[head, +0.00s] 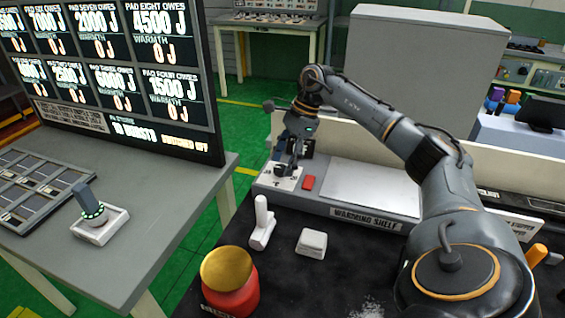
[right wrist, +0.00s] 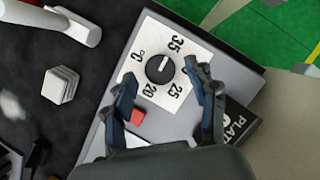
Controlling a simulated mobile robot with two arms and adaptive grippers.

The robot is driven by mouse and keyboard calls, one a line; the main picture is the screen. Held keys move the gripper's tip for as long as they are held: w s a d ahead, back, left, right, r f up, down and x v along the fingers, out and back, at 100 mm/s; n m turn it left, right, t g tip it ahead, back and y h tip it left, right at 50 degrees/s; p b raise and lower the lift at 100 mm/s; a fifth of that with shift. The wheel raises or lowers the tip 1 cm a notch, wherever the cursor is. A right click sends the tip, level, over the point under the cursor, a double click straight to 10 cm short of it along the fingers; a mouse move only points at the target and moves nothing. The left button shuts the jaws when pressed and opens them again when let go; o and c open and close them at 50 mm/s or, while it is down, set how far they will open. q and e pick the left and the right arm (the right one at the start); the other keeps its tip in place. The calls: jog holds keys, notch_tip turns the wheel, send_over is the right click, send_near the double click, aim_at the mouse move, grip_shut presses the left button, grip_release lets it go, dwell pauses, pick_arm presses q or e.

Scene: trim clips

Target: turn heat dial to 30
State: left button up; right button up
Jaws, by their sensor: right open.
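The heat dial (right wrist: 160,70) is a round black knob on a white plate (right wrist: 148,38) printed with °C, 20, 25 and 35. A small white mark shows on the knob's upper part; its exact reading is too small to tell. The place between 25 and 35 is partly covered by a finger. My right gripper (right wrist: 165,76) is open, with its fingers apart on either side of the dial and nothing between them gripped. In the head view, the right gripper (head: 288,168) is over the white dial plate (head: 276,181) and hides the knob. My left gripper is not in view.
A red block (head: 308,183) sits beside the plate on the warming shelf (head: 368,215). A grey table (head: 150,200) is at left.

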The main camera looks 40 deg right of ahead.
jog(key=shift+w+a+f, duration=0.1)
jog(key=shift+a+f, duration=0.2)
jog(key=shift+f, duration=0.35)
jog(key=c, duration=1.1)
jog(key=shift+c, duration=0.2)
jog(key=m, duration=0.2)
jog(key=m+t+h+b, duration=0.1)
jog(key=m, duration=0.2)
jog(key=shift+s+t, duration=0.2)
jog(key=shift+t, duration=0.1)
jog(key=m+t+h+b, duration=0.1)
jog(key=m, duration=0.2)
jog(key=shift+a, duration=0.15)
jog(key=shift+m+h, duration=0.6)
jog(key=shift+m, duration=1.2)
jog(key=shift+b, duration=0.3)
